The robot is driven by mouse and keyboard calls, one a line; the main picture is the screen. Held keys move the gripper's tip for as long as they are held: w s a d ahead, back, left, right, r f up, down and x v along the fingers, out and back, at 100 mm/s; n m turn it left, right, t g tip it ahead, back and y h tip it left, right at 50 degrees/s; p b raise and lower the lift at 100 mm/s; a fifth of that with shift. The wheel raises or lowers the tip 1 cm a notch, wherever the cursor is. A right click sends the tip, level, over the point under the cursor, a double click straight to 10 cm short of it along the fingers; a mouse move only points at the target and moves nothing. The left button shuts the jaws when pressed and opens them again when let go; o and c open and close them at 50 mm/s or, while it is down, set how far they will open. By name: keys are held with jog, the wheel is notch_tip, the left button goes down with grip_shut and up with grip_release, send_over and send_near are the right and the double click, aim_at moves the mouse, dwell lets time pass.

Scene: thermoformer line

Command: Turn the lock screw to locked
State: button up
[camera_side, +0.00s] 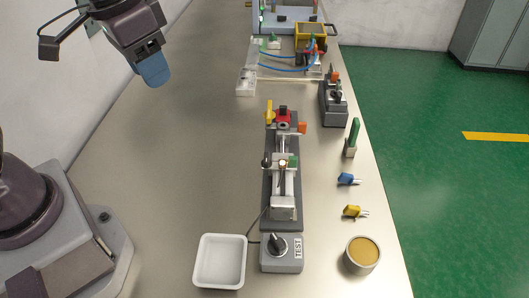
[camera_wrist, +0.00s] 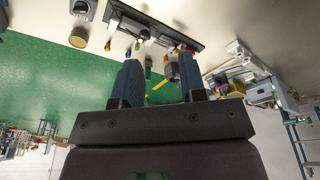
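A fixture on a dark base plate (camera_side: 268,215) stands mid-bench in the side view. It carries a metal slide, a red part at the far end, a yellow lever (camera_side: 269,112), an orange knob (camera_side: 302,127), a black knob (camera_side: 266,162) and a green piece (camera_side: 293,161). I cannot tell which part is the lock screw or how it is turned. The fixture also shows at the top of the wrist view (camera_wrist: 190,38). My gripper (camera_side: 152,70) is high at the upper left, well apart from the fixture. In the wrist view, its fingers (camera_wrist: 158,62) are spread with nothing between them.
Near the fixture are a TEST box (camera_side: 283,264) with a black knob, a white tray (camera_side: 202,262), a round cup (camera_side: 362,254), yellow (camera_side: 353,211) and blue (camera_side: 346,179) connectors, a green upright piece (camera_side: 353,138) and a dark device (camera_side: 333,103). The bench left of the fixture is clear.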

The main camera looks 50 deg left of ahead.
aim_at(267, 156)
jog(key=w+d+f+n+g, duration=0.1)
jog(key=w+d+f+n, duration=0.4)
jog(key=w, duration=0.3)
jog(key=w+d+f+n+g, duration=0.1)
jog(key=w+d+f+n, duration=0.25)
jog(key=w+f, duration=0.4)
jog(key=shift+n, duration=0.45)
jog(key=f, duration=0.7)
jog(key=w+a+f, duration=0.1)
jog(key=f, duration=0.3)
grip_shut()
